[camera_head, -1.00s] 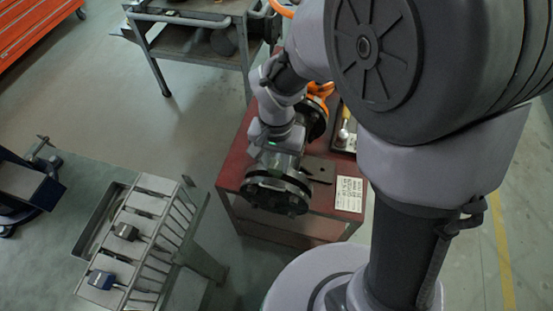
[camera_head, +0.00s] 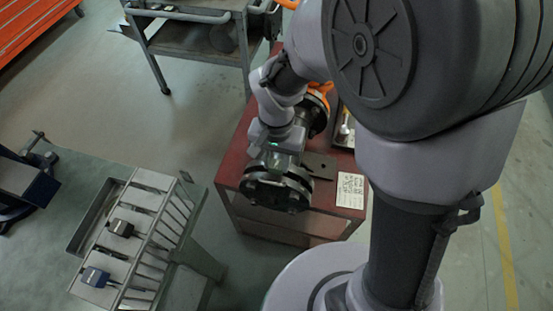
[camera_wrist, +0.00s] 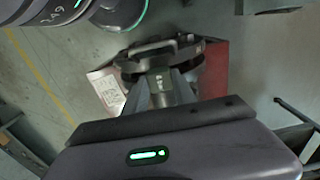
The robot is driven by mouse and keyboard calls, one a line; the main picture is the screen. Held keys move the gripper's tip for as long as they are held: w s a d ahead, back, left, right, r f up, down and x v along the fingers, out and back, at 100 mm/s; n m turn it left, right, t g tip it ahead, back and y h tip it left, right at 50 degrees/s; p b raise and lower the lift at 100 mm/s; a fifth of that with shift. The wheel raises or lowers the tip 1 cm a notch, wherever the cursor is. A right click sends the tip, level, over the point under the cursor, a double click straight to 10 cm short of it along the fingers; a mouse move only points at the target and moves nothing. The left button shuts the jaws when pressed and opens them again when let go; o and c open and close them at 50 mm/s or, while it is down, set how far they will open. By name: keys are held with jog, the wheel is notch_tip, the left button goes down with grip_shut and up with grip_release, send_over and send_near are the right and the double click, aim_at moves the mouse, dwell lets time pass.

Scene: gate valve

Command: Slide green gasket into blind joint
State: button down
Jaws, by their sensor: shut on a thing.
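The flanged valve body (camera_head: 282,165) lies on a red stand, with a dark round flange joint (camera_head: 277,188) at its near end. The joint also shows in the wrist view (camera_wrist: 160,55), just beyond my fingertips. My gripper (camera_wrist: 165,82) is in front of that joint, with its fingers close together on a small part. That part is mostly hidden by the fingers and the flange, and I cannot make out its colour. I cannot tell whether it is in the joint gap or outside it. No green gasket can be clearly picked out.
The red stand (camera_head: 235,160) carries a white written card (camera_head: 350,190) and a dark plate (camera_head: 320,167). At lower left, a slotted rack (camera_head: 150,235) holds a dark piece (camera_head: 120,228) and a blue piece (camera_head: 95,277). A grey cart (camera_head: 190,50) stands behind. Floor is clear between.

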jog(key=shift+f, duration=0.2)
jog(key=c, duration=0.9)
grip_release()
jog(key=shift+r, duration=0.1)
jog(key=shift+c, duration=0.2)
notch_tip(320, 180, up, 17)
jog(key=p, duration=0.7)
jog(key=shift+r, duration=0.2)
jog(key=s+d+r+t+y+b, duration=0.1)
jog(key=s+d+r+t+b, duration=0.1)
jog(key=s, duration=0.3)
jog(key=s+d+r+t+y+b, duration=0.1)
jog(key=s+d+r+t+b, duration=0.1)
jog(key=s, duration=0.4)
jog(key=d+t, duration=0.1)
jog(key=d, duration=0.1)
jog(key=shift+s+d+t, duration=0.2)
jog(key=shift+d+t, duration=0.15)
jog(key=shift+t, duration=0.05)
